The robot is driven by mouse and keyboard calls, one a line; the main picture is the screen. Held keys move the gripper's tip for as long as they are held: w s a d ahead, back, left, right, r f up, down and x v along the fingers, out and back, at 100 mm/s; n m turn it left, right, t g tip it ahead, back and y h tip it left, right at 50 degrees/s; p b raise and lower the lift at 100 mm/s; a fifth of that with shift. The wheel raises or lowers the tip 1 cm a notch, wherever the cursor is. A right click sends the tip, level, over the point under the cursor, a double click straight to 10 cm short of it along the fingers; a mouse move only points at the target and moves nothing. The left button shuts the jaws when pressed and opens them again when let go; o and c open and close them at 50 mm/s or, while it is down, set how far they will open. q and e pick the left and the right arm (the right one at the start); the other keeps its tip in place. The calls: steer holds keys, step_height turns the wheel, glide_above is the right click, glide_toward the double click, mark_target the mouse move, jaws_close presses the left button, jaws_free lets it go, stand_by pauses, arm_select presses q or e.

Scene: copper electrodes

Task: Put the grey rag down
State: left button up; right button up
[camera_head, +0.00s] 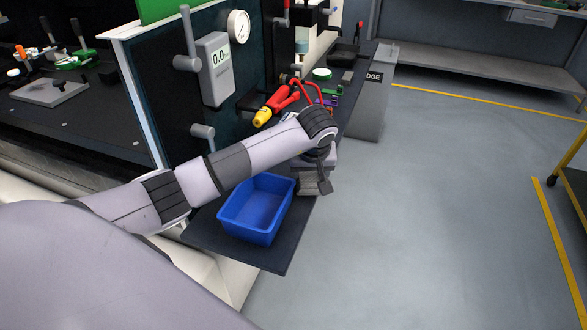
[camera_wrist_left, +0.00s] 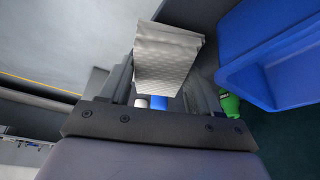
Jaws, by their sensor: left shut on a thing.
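The grey rag (camera_wrist_left: 168,60) shows in the left wrist view as a pale, textured, folded block between the fingers of my left gripper (camera_wrist_left: 166,84). My left gripper is shut on it. In the head view my left gripper (camera_head: 321,178) points down just right of a blue bin, over the edge of the dark worktop (camera_head: 272,260). The rag (camera_head: 311,184) is partly hidden there by the gripper. Whether the rag touches the worktop I cannot tell. My right gripper is not in view.
The blue bin (camera_head: 246,229) stands open on the worktop's near end; its wall also shows in the left wrist view (camera_wrist_left: 262,42). A gauge panel (camera_head: 217,68) rises at the left. Open floor lies right.

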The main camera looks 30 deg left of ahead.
arm_select(q)
steer(key=a, duration=0.1)
steer(key=s+a, duration=0.1)
steer(key=a, duration=0.1)
steer(key=shift+a, duration=0.25)
steer(key=shift+a+f+p, duration=0.3)
steer(key=shift+f, duration=0.45)
steer(key=o, duration=1.1)
steer(key=shift+f, duration=0.1)
steer(key=shift+r, duration=0.4)
steer(key=v, duration=1.1)
steer(key=shift+s+d+r+p, duration=0.15)
steer(key=shift+p, duration=0.2)
